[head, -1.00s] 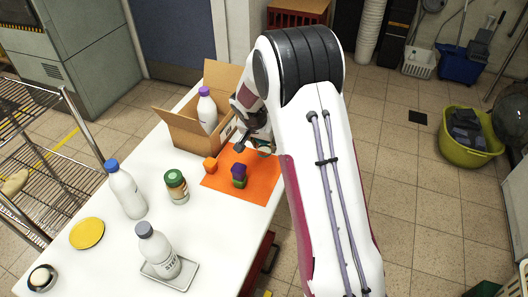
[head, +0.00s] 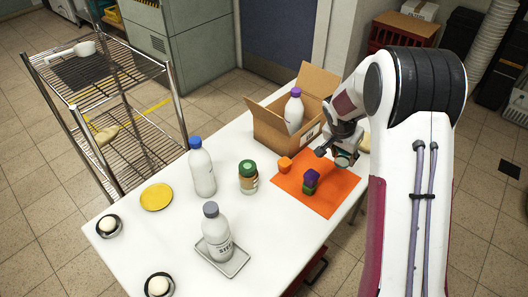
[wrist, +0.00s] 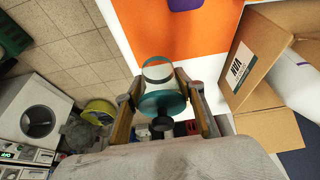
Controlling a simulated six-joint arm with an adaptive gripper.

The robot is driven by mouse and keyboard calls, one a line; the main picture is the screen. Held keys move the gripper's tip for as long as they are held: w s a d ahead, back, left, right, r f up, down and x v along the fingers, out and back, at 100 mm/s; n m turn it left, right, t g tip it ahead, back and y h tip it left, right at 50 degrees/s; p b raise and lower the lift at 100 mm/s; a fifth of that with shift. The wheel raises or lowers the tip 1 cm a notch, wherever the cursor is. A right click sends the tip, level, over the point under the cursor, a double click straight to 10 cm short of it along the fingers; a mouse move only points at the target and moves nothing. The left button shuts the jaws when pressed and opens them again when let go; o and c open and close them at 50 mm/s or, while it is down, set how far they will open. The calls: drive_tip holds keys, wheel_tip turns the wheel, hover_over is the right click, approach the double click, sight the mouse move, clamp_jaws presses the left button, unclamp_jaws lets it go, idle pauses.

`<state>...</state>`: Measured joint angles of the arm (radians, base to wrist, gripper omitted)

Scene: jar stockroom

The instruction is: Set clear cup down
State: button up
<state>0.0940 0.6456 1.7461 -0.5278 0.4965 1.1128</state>
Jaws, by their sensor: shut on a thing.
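My gripper (wrist: 161,97) is shut on the clear cup (wrist: 158,75), which sits between its two fingers in the wrist view. The cup is see-through with a teal end toward the camera. In the head view my gripper (head: 335,151) is over the far right part of the orange mat (head: 330,198), and a little of the cup's teal (head: 344,161) shows beneath it. I cannot tell whether the cup touches the mat or hangs above it.
An open carton (head: 273,130) holding a white bottle (head: 293,112) stands behind. A green-lidded jar (head: 248,178) and blue-capped bottle (head: 201,170) stand left. The mat's near right is clear.

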drive_tip(key=s+a+r+n+t+y, duration=0.1)
drive_tip(key=s+a+r+n, duration=0.25)
drive_tip(key=a, duration=0.25)
drive_tip(key=s+a+r+n+y, duration=0.2)
drive_tip(key=s+a+n, duration=0.2)
drive_tip(key=a+n, duration=0.15)
drive_tip(key=w+a+f+n+y, duration=0.1)
drive_tip(key=w+a+f+n, duration=0.1)
drive_tip(key=w+a, duration=0.8)
drive_tip(key=w+a+f+n, duration=0.2)
drive_tip(key=w+a, duration=0.9)
drive_tip(key=a, duration=0.8)
drive_tip(key=shift+w+a+f+y, duration=0.3)
drive_tip(key=shift+f+y, duration=0.1)
drive_tip(key=shift+f, duration=0.4)
drive_tip(key=shift+f, duration=0.1)
drive_tip(key=shift+f, duration=3)
